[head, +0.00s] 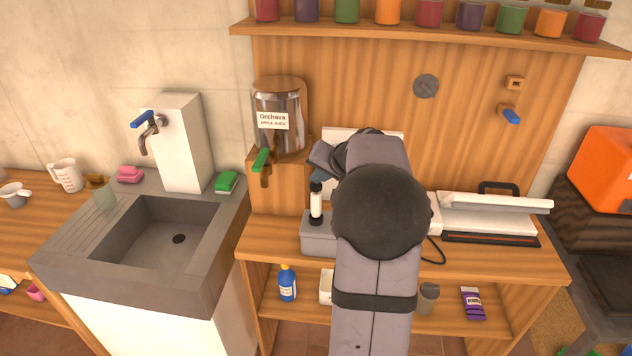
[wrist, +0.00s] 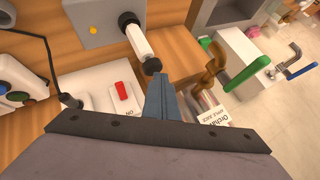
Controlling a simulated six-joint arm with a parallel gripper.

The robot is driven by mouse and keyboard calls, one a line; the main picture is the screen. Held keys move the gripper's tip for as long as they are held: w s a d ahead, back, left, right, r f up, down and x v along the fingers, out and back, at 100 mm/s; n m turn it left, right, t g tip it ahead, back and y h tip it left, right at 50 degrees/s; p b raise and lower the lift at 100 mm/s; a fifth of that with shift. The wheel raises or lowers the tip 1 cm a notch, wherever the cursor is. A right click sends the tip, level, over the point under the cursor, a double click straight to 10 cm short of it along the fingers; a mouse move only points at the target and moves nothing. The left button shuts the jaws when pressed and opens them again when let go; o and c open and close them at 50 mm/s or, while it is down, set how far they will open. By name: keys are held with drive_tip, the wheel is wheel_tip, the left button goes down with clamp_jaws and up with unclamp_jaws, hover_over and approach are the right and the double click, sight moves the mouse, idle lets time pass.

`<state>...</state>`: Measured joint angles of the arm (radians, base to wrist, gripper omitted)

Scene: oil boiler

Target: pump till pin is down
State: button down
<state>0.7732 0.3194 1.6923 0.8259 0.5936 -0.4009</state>
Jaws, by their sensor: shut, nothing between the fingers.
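The pump is a grey box (head: 318,238) on the wooden counter with a white upright cylinder (head: 316,205) and a black top knob (head: 315,186). In the wrist view the box (wrist: 90,18) shows at the top, with the white cylinder (wrist: 141,43) and black knob (wrist: 152,66) pointing toward me. My gripper (wrist: 168,78) is shut and empty, its blue fingertips right by the knob; I cannot tell if they touch it. In the head view my gripper (head: 319,173) is just above the knob, partly hidden by my arm. A small yellow spot (wrist: 93,30) is on the box; I cannot identify the pin.
A juice dispenser (head: 279,118) with a green-handled tap (head: 261,160) stands close left of my gripper. A white device with a red switch (wrist: 122,89) is beside the knob. A sink (head: 160,235) is at left, and a white and black machine (head: 492,218) at right.

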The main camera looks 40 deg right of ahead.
sight(318, 187)
drive_tip(key=shift+f+b, duration=0.5)
drive_tip(key=shift+f, duration=0.05)
idle(0.4)
drive_tip(key=shift+r, duration=0.15)
idle(0.3)
drive_tip(key=shift+r+p, duration=1.1)
drive_tip(key=shift+r, duration=0.5)
wheel_tip(318, 187, up, 5)
drive_tip(key=p, duration=0.3)
drive_tip(key=shift+p, duration=0.3)
drive_tip(key=shift+m, duration=0.3)
